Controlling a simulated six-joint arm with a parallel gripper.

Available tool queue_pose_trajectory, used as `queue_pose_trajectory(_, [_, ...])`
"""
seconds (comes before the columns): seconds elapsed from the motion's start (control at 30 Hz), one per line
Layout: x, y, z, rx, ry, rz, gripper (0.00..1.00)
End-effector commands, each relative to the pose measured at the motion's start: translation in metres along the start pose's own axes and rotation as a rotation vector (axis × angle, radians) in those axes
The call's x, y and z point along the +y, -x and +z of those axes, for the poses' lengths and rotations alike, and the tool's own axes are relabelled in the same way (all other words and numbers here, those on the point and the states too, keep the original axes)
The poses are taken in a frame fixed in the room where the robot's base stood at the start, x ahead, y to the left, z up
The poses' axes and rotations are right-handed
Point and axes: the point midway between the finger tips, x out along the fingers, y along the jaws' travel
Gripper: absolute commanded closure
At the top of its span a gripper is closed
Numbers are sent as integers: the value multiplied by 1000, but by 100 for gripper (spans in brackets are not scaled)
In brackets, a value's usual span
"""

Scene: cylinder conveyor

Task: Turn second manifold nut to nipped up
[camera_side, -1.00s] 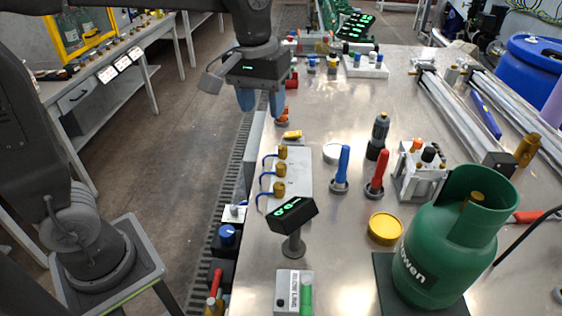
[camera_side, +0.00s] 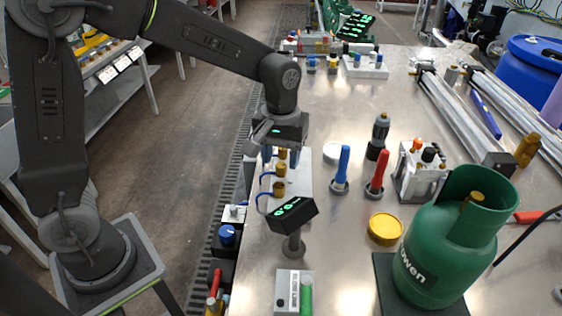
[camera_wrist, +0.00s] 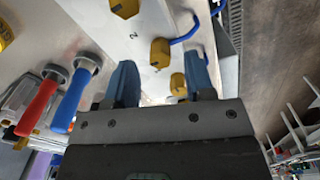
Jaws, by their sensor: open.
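The white manifold block (camera_side: 303,185) lies on the bench with three brass nuts in a row and blue hoses on their left. The second nut (camera_side: 281,169) is the middle one; it also shows in the wrist view (camera_wrist: 160,53), beside a printed 2. My gripper (camera_side: 280,160) is open and points down at the far end of the manifold. In the wrist view its blue fingers (camera_wrist: 160,62) stand either side of the row, with the far nut (camera_wrist: 178,84) between them and the second nut near fingertip level. Neither finger clearly touches a nut.
A black display on a stand (camera_side: 292,213) stands just in front of the manifold. A blue-handled tool (camera_side: 342,167) and a red-handled tool (camera_side: 379,172) stand upright to its right. A yellow round lid (camera_side: 385,228) and green gas cylinder (camera_side: 450,245) are nearer right.

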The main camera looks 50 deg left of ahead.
Motion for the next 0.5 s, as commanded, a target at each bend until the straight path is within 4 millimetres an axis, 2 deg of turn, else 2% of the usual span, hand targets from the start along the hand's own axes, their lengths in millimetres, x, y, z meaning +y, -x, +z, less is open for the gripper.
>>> queue_pose_trajectory(0.2, [0, -18, 0, 0, 0, 0, 51])
queue_pose_trajectory(0.5, [0, -20, 0, 1, 0, 1, 51])
